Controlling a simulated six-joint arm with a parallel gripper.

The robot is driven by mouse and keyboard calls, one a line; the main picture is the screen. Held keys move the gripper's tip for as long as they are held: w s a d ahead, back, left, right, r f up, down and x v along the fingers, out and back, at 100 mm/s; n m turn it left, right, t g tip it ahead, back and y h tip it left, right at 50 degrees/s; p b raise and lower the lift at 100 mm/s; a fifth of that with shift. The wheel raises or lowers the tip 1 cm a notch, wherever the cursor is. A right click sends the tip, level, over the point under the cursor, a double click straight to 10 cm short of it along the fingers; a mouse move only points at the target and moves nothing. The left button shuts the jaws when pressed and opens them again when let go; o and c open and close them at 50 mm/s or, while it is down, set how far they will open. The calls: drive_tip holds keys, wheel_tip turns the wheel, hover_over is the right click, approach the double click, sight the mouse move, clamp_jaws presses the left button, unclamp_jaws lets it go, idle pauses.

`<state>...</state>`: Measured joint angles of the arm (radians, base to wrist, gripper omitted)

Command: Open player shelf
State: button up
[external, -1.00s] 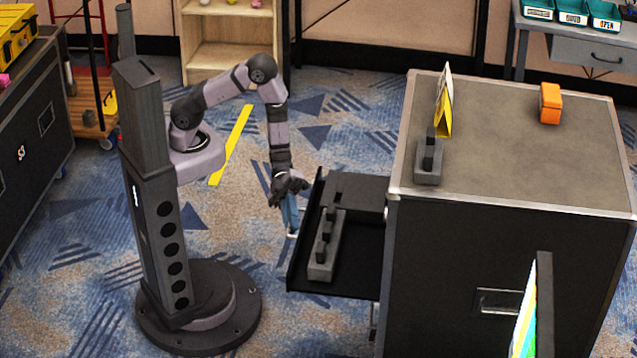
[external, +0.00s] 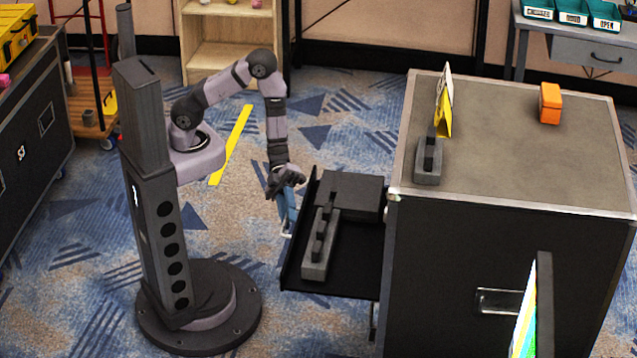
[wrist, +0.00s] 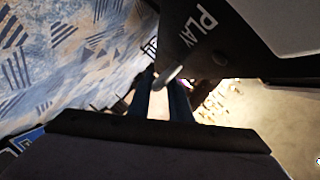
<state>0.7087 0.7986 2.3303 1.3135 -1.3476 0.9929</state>
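The player shelf (external: 345,262) is a black tray that stands pulled out of the left side of a large black case (external: 500,270). It carries a dark box and a grey block with several dark knobs. Its front, marked "PLAY", shows in the wrist view (wrist: 205,50), with a short grey handle (wrist: 168,77). My gripper (external: 288,228) points down just outside the shelf's front edge, with its blue fingers at the handle. In the wrist view my fingers (wrist: 160,95) are a little apart with the handle across their tips; whether they clamp it is unclear.
On top of the case are a grey block (external: 428,172), a yellow sign (external: 444,110) and an orange box (external: 550,104). A bright screen (external: 526,315) stands at the front right. Carpet is clear between my base and the shelf.

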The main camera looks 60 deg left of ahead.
drive_tip(key=shift+v, duration=2.55)
drive_tip(key=shift+w+d+r, duration=0.1)
drive_tip(key=shift+w+d, duration=0.05)
drive_tip(key=p+v, duration=0.2)
drive_tip(key=v, duration=0.6)
drive_tip(key=shift+a+p, duration=0.35)
drive_tip(key=shift+a, duration=0.05)
drive_tip(key=shift+s, duration=0.2)
drive_tip(key=s+d+f+p, duration=0.2)
drive_tip(key=s+d+p, duration=0.2)
drive_tip(key=s, duration=0.2)
drive_tip(key=shift+d, duration=0.35)
